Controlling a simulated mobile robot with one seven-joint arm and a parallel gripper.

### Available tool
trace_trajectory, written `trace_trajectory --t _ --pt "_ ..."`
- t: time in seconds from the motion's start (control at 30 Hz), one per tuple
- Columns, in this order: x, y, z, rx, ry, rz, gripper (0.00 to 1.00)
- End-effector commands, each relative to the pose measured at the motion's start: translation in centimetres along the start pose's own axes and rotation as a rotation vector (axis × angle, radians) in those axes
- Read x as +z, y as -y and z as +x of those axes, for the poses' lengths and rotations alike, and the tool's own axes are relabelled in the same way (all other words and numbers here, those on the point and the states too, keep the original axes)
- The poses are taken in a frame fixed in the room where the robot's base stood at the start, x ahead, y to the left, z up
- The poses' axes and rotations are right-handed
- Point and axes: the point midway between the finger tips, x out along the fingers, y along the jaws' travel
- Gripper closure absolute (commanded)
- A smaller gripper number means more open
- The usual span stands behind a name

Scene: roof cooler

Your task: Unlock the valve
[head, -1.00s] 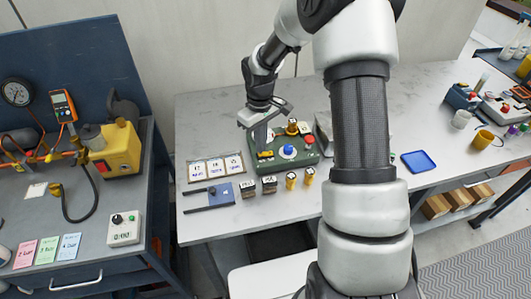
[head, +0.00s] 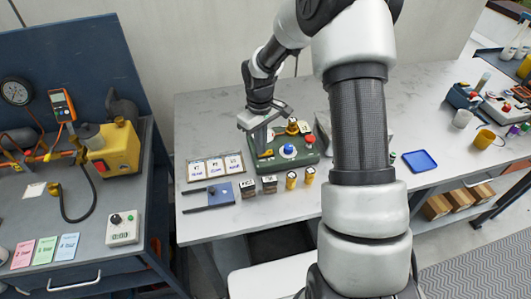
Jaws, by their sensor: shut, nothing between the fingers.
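A green box (head: 295,159) on the white table carries a blue round knob (head: 288,149), a red knob (head: 309,140), a brass fitting (head: 292,127) and a small yellow lever-like piece (head: 265,154) at its left end. I cannot tell for certain which of these is the valve or its lock. My gripper (head: 261,146) points down at the left end of the box, just above or touching the yellow piece. Its fingers are shut with nothing held. The fingertips are too small to show contact clearly, and my gripper hides part of the box's left side.
A blue tray (head: 420,161) lies right. My arm covers the table's middle.

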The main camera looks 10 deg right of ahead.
Motion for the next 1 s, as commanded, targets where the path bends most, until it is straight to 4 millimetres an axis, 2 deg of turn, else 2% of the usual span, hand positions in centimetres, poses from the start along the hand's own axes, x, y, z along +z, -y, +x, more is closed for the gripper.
trace_trajectory --t 0.27,1.0 --pt "0.0 0.0 -0.3 0.0 0.001 0.0 1.0" --pt "0.0 0.0 -6.2 0.001 0.001 0.0 1.0"
